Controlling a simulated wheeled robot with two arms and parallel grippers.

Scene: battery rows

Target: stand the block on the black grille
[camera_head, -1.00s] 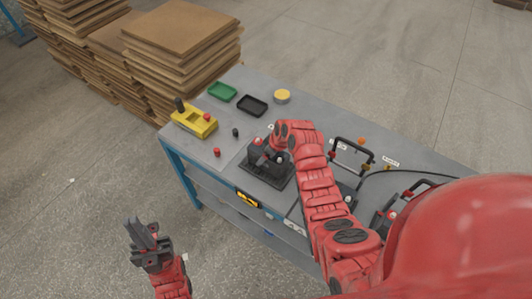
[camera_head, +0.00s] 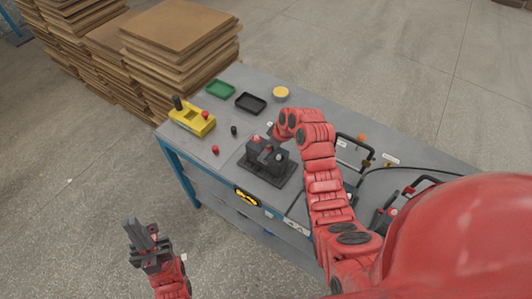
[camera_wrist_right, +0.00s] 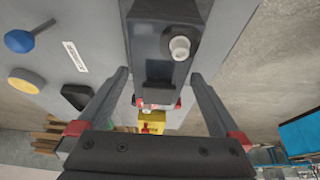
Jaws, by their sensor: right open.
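The dark grey block (camera_head: 265,152), with a red terminal and a pale one on top, appears upright on the black grille (camera_head: 277,182) near the table's front edge. In the right wrist view the block (camera_wrist_right: 162,50) is between the fingers of my right gripper (camera_wrist_right: 160,76); the gripper is open, with a gap on both sides. In the head view my right arm hides most of that gripper, just behind the block. My left gripper (camera_head: 145,233) is off the table at the lower left, holding nothing I can see; its finger gap is unclear.
A yellow device (camera_head: 191,120), a green tray (camera_head: 220,89), a black tray (camera_head: 250,103) and a yellow disc (camera_head: 281,93) occupy the far left table. A red cap (camera_head: 215,149) and small black cap (camera_head: 234,130) lie left of the block. Black-handled items and a cable are at right.

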